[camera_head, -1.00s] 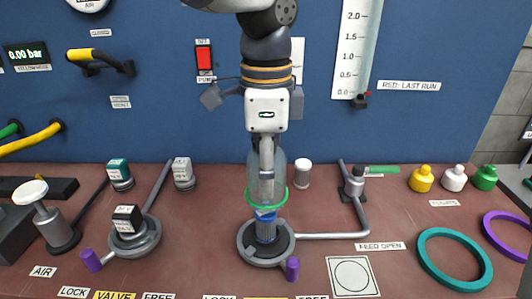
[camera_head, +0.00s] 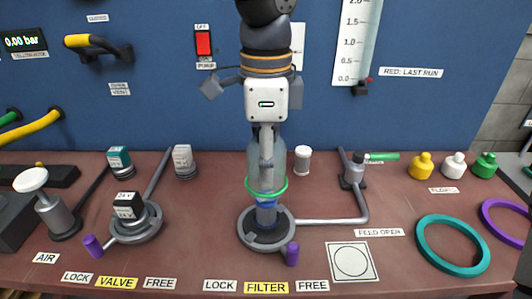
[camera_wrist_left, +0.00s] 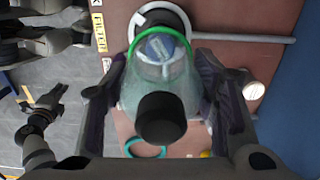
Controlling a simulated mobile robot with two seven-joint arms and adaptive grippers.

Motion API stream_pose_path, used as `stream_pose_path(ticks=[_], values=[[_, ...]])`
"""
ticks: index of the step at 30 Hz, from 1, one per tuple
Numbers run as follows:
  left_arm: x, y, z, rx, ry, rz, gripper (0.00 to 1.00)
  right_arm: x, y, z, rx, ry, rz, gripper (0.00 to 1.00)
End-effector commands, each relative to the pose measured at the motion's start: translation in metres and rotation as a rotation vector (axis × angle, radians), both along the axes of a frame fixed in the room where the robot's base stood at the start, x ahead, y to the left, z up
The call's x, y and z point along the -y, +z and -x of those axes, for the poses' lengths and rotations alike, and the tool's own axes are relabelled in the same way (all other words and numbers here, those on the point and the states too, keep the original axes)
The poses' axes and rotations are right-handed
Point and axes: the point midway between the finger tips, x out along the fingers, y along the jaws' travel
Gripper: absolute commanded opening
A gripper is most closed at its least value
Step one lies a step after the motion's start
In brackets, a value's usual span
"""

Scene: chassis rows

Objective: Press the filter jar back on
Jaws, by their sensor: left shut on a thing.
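The filter jar (camera_head: 281,160) is a clear, upright jar with a green ring round its lower end. My left gripper (camera_head: 266,158) is shut on it from above. The dark round filter base (camera_head: 250,238) with a purple lever stands directly below, and its blue cartridge (camera_head: 266,203) shows just under the ring. The ring is still above the base, with a gap between. In the left wrist view the jar (camera_wrist_left: 150,85) has a black end towards the camera, and the cartridge shows through it. My right gripper (camera_wrist_left: 45,100) appears open and empty at the left of that view.
The valve base (camera_head: 140,225) with a purple lever stands to the left. A pipe (camera_head: 330,221) runs right from the filter base to the green-handled feed valve (camera_head: 355,172). Teal (camera_head: 425,255) and purple rings lie at the right. The bench front by the labels is clear.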

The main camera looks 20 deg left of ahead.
Motion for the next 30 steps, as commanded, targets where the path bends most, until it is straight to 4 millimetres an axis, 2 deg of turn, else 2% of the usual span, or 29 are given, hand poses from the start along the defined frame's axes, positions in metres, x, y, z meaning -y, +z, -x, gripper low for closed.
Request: stream_pose_path(ticks=[30], values=[[0.000,-0.031,0.000,0.001,0.000,-0.001,0.24,0.000,0.000,0.000,0.000,0.000,0.000,0.00]])
